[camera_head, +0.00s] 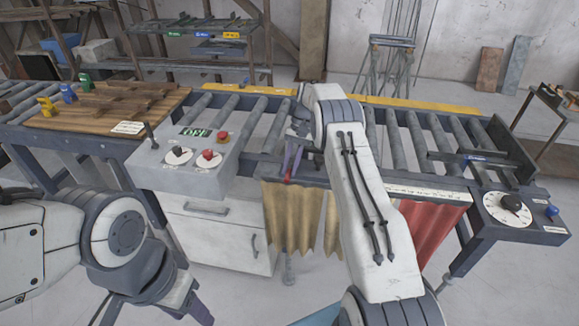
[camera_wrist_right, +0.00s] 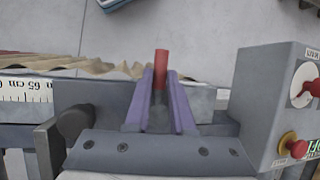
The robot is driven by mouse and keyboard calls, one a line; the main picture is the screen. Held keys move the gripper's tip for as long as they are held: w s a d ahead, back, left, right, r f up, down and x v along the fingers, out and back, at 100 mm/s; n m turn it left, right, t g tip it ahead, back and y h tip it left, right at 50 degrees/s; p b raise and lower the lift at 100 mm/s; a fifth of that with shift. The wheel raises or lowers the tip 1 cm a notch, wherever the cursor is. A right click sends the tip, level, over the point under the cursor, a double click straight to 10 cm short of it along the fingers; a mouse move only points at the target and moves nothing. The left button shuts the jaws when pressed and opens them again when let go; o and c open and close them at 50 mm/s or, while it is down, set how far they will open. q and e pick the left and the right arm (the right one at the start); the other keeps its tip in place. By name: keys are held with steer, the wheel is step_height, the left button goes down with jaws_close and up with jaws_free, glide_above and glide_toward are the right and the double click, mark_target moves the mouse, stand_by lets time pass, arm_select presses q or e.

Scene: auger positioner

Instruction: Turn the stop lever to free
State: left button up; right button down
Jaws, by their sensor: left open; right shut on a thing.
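A red-ended lever (camera_wrist_right: 161,65), which appears to be the stop lever, stands between the purple fingers of my right gripper (camera_wrist_right: 160,80) in the right wrist view. Its red end sticks out past the fingertips, and the fingers hide its lower part. In the head view my right gripper (camera_head: 291,160) is at the front rail of the roller conveyor, with a bit of the red lever (camera_head: 288,181) showing below it. My right arm covers part of this area. No lever marking is readable. My left gripper (camera_head: 150,310) is open and empty at the lower left.
Tan curtains (camera_head: 280,220) and a red curtain (camera_head: 428,230) hang below the rail. A dial plate (camera_head: 507,209) is at the right. Roller conveyor (camera_head: 455,135) runs behind. Floor in front is clear.

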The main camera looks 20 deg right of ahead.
stand_by(0.3)
steer(key=c, duration=0.8)
jaws_free()
steer(key=shift+o, duration=0.2)
